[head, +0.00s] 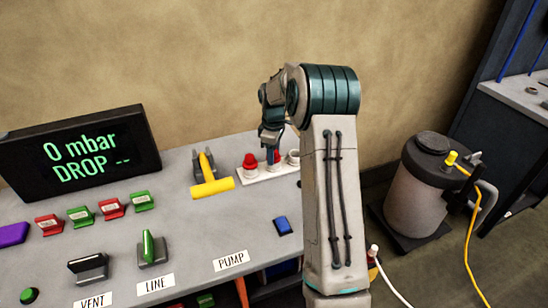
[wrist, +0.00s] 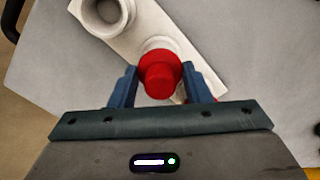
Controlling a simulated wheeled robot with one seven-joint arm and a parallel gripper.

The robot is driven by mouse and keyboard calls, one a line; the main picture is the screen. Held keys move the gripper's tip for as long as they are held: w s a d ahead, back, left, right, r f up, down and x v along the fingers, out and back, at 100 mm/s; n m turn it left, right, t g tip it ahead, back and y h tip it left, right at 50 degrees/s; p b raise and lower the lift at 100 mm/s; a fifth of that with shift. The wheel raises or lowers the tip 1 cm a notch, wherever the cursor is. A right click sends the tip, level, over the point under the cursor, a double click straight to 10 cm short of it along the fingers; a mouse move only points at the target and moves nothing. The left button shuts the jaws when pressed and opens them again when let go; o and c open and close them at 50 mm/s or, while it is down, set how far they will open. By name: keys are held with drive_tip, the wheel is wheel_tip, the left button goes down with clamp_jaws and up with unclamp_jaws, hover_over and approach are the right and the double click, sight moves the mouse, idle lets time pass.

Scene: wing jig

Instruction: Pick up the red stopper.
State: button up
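A red stopper (wrist: 160,75) is between my gripper's two blue fingers in the wrist view. It stands over a white round seat on a white strip (wrist: 205,60). My gripper (wrist: 161,84) is open around it, one finger on each side, with small gaps beside its narrow knob. Whether a finger touches its wider rim is hard to tell. In the head view my gripper (head: 272,150) points down over the strip (head: 262,177), and only a bit of the stopper's red shows there. A second red stopper (head: 250,163) sits on the strip to the left.
An empty white ring seat (head: 293,157) is at the strip's right end. A yellow-handled lever (head: 212,188) is close on the left. A blue block (head: 283,226) lies in front. A display (head: 85,150) stands at the back left. My arm hides the bench's right side.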

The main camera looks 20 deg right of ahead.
drive_tip(key=shift+c, duration=1)
drive_tip(key=shift+r, duration=0.15)
drive_tip(key=shift+r, duration=0.3)
wheel_tip(320, 180, up, 4)
drive_tip(key=shift+s+d+f+b, duration=0.15)
drive_tip(key=shift+f+b, duration=0.1)
drive_tip(key=shift+b, duration=0.4)
drive_tip(key=s+d+r, duration=0.4)
drive_tip(key=s+r, duration=0.5)
drive_tip(key=s, duration=0.1)
drive_tip(key=shift+s+r, duration=0.3)
drive_tip(key=shift+r, duration=0.05)
